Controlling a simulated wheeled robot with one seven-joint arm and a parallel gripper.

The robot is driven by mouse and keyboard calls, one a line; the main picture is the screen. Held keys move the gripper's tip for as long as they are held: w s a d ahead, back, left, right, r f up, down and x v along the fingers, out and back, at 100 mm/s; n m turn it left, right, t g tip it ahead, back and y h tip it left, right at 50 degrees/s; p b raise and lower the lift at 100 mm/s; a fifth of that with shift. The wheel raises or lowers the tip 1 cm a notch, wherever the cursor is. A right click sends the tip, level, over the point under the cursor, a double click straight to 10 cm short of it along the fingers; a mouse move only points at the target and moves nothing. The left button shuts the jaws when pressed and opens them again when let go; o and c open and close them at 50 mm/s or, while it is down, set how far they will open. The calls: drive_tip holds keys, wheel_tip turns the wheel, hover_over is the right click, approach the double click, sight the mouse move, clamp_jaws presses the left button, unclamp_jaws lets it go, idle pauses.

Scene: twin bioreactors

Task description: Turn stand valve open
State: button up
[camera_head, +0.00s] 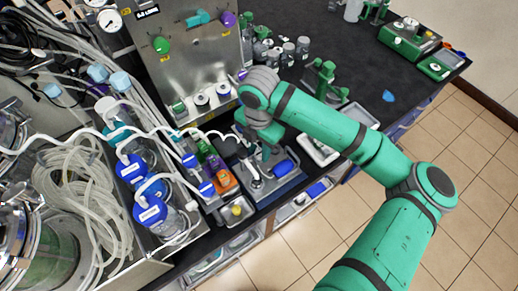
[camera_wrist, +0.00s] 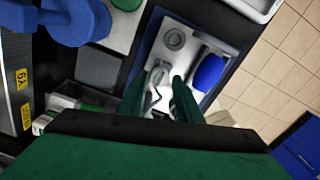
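A grey metal stand (camera_head: 262,186) sits on the dark bench below my gripper (camera_head: 262,152) in the head view. A blue cylindrical part (camera_head: 284,167) is at its right. In the wrist view the stand's pale plate (camera_wrist: 190,50) carries a round grey fitting (camera_wrist: 174,39) and the blue part (camera_wrist: 209,72). My gripper (camera_wrist: 164,77) points down at the plate with its two green fingers apart. A small curved metal piece (camera_wrist: 154,97), possibly the valve's handle, shows between the fingers. I cannot tell whether they touch it. My arm partly hides the stand in the head view.
Bioreactor vessels with blue caps (camera_head: 150,210) and looped clear tubing (camera_head: 75,190) stand at the left. A steel control panel (camera_head: 190,50) rises behind. A small tray with a yellow item (camera_head: 237,210) is beside the stand. Tiled floor (camera_head: 440,150) lies to the right.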

sight(259, 153)
wheel_tip(259, 153, up, 10)
drive_tip(key=shift+r, duration=0.2)
idle(0.7)
